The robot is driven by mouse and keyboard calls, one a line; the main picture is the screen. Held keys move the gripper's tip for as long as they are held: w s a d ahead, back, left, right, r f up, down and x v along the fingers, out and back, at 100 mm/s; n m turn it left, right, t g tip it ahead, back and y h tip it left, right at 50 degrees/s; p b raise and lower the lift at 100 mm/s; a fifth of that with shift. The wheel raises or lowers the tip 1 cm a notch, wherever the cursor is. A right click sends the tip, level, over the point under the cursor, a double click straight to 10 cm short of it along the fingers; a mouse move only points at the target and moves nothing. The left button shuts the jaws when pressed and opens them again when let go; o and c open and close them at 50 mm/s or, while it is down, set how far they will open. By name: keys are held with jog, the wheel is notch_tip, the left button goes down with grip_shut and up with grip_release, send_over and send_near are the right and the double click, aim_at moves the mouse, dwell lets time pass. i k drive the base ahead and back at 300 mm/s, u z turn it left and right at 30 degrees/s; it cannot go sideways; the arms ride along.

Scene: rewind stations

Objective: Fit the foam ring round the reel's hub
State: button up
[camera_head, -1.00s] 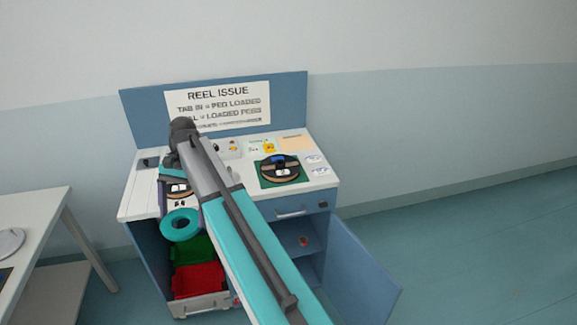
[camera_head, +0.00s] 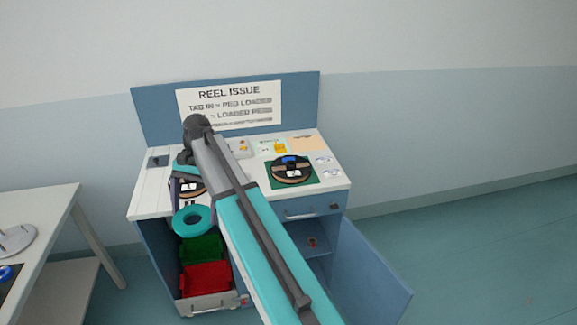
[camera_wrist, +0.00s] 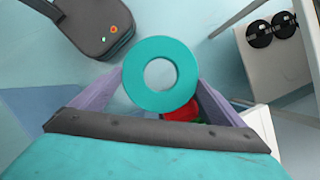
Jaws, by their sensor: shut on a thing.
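The foam ring, a thick teal ring, shows in the wrist view (camera_wrist: 160,101) and in the head view (camera_head: 180,225). My gripper (camera_wrist: 160,82) is shut on it, with a purple finger at each side. The ring hangs in the air in front of the cabinet, below its top edge. A dark reel (camera_head: 292,174) with a blue piece on top lies on a green mat on the cabinet top, right of my arm. Another dark round item with a white label (camera_head: 187,187) is partly hidden behind my gripper. I cannot tell which is the task's reel.
The cabinet top (camera_head: 150,202) is white with cards and small items. Below are a green bin (camera_head: 203,247) and a red bin (camera_head: 207,277). The blue cabinet door (camera_head: 372,270) stands open at the right. A table (camera_head: 45,205) at the left bears a grey stand and a blue ring.

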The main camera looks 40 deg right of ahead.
aim_at(291, 166)
jog(key=u, duration=0.05)
jog(key=i, duration=0.95)
jog(key=z, duration=0.05)
